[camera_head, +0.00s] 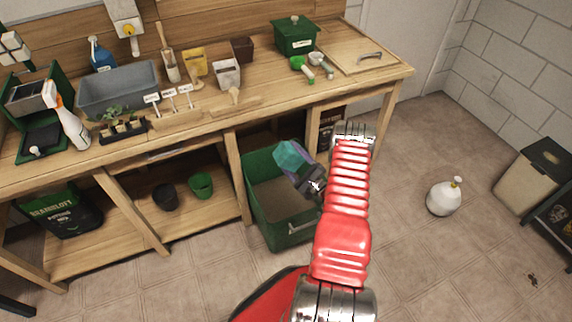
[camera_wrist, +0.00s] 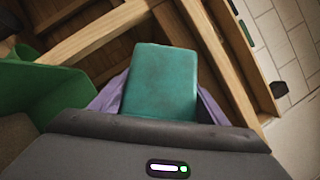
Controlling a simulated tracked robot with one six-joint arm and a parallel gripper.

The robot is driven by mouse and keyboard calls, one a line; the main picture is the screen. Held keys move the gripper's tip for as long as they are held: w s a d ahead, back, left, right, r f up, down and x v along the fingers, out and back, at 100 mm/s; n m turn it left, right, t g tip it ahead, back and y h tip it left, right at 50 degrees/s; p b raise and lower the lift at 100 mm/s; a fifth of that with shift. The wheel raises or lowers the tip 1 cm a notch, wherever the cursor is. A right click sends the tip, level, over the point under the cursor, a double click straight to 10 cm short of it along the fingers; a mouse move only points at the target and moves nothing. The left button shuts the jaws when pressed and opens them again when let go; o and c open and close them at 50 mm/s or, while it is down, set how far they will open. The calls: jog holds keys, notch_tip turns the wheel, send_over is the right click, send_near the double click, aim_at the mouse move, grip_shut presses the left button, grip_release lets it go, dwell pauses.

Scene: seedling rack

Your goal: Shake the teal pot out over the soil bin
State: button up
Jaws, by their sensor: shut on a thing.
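The teal pot (camera_head: 291,156) is held in my gripper (camera_head: 305,178) over the green soil bin (camera_head: 262,222). The bin stands on the floor under the bench and has brown soil at the bottom. In the wrist view the teal pot (camera_wrist: 161,82) is between the purple finger pads of my gripper (camera_wrist: 160,100), with a side wall facing the camera. The pot looks tilted. Its mouth and whatever is inside are hidden. The green bin (camera_wrist: 45,92) shows at the left of the wrist view. My gripper is shut on the pot.
The wooden bench (camera_head: 210,119) stands behind and above the bin, with bench legs on both sides of it. Two small pots, black (camera_head: 166,197) and green (camera_head: 201,185), sit on the lower shelf. A white sprayer (camera_head: 444,197) stands on the open floor at right.

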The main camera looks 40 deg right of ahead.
jog(key=shift+f, duration=2.4)
jog(key=shift+r, duration=0.15)
jog(key=shift+r, duration=2.45)
jog(key=shift+s, duration=0.1)
